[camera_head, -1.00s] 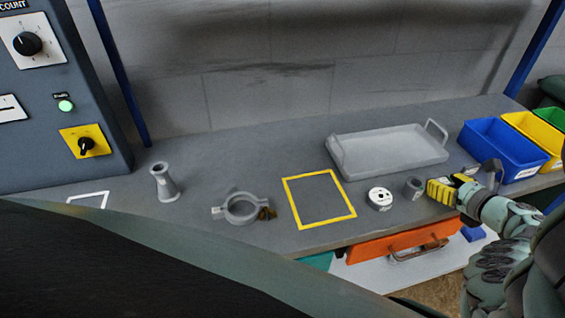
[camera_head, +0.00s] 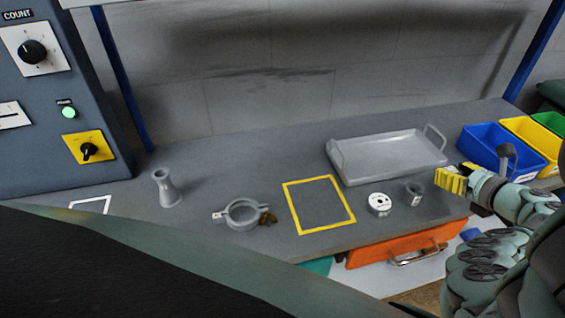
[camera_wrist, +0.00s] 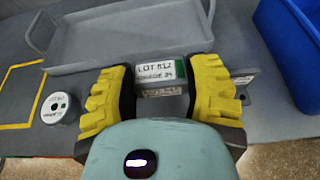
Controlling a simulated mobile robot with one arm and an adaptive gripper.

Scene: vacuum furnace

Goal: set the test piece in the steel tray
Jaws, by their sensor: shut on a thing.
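My gripper (camera_wrist: 161,85) is shut on a small grey block with a white "LOT 812" label and a green end, which I take to be the test piece (camera_wrist: 160,72). The yellow fingers sit on either side of it. In the head view my gripper (camera_head: 450,180) is at the bench's right front, and its fingers hide the block. The steel tray (camera_head: 345,171) is a shallow grey tray with raised handles, left of and behind my gripper; its bare floor looks empty. The tray also shows in the wrist view (camera_wrist: 120,48), beyond the fingers.
A white-topped cylinder (camera_head: 379,204) and a grey ring (camera_head: 414,193) stand in front of the tray. Blue (camera_head: 497,150) and yellow (camera_head: 533,140) bins stand right. A yellow outlined square (camera_head: 318,204), a clamp ring (camera_head: 242,213) and a flared grey piece (camera_head: 166,188) lie left.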

